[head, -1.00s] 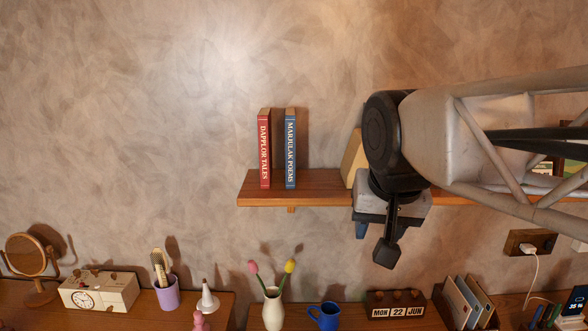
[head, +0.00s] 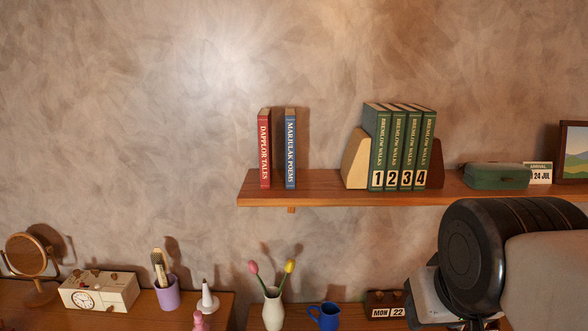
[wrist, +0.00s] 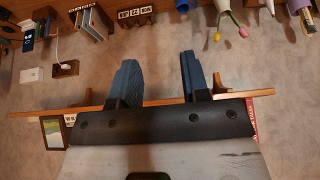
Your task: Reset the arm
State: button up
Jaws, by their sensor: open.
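My gripper (wrist: 159,62) shows in the wrist view with its two blue fingers apart and nothing between them. In the head view my arm's dark wrist joint fills the lower right, below the wall shelf (head: 315,188). The grey gripper body (head: 425,297) shows only in part there, and the fingers cannot be made out. The wrist view is turned over, with the lower desk at its top.
Numbered green books (head: 400,145) stand between bookends on the shelf, left of a green case (head: 497,176). Red (head: 264,148) and blue (head: 290,148) books stand further left. Below are a tulip vase (head: 273,310), blue mug (head: 325,316) and date block (head: 386,305).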

notch_tip(320, 180, down, 9)
jog(key=w+g, duration=0.1)
jog(key=g, duration=0.2)
jog(key=shift+w+d, duration=0.15)
jog(key=shift+w, duration=0.1)
jog(key=shift+o, duration=0.3)
